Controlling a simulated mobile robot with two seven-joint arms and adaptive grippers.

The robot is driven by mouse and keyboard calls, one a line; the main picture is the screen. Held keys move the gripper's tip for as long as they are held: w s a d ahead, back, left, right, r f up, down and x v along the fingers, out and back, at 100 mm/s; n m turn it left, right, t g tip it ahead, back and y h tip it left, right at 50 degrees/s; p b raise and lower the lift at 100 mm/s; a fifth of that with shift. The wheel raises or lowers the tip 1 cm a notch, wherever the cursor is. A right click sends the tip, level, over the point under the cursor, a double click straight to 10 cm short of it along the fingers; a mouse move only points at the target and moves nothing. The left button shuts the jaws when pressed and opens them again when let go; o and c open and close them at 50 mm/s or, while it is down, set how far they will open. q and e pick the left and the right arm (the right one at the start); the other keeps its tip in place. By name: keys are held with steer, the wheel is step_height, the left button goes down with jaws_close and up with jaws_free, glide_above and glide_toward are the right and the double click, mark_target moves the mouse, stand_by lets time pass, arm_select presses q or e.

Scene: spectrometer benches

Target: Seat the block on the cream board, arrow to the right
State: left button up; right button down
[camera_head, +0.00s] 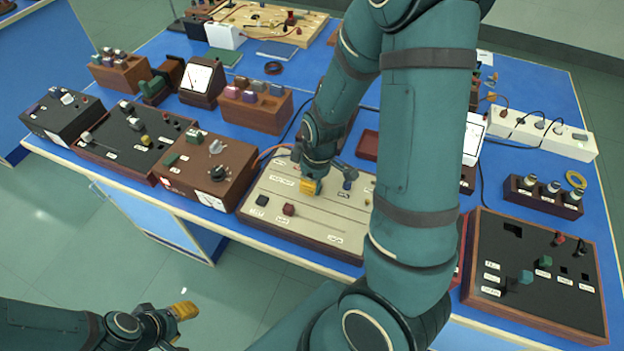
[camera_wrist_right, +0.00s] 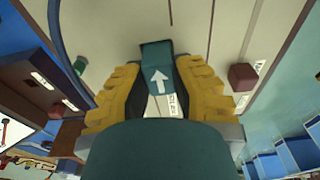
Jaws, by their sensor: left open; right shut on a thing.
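The block (camera_wrist_right: 158,75) is dark teal with a white arrow on its face. It sits between the yellow fingers of my right gripper (camera_wrist_right: 160,98), which is shut on it. The arrow points up in the right wrist view. In the head view my right gripper (camera_head: 312,186) is over the middle of the cream board (camera_head: 322,222) and hides the block. The cream board also shows in the right wrist view (camera_wrist_right: 112,40); whether the block touches it I cannot tell. My left gripper (camera_head: 182,312) is open and empty, low at the left, off the bench.
The cream board carries a dark red block (camera_head: 289,209), a black piece (camera_head: 262,200) and a blue knob (camera_head: 348,184). A brown box (camera_head: 205,170) with a dial stands close on its left. A dark panel (camera_head: 535,275) lies to the right, past my right arm.

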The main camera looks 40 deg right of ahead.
steer(key=c, duration=0.9)
jaws_free()
steer(key=shift+o, duration=0.2)
steer(key=shift+r, duration=0.1)
step_height(320, 180, up, 12)
steer(key=s, duration=0.1)
steer(key=shift+s+d, duration=0.2)
steer(key=shift+d, duration=0.15)
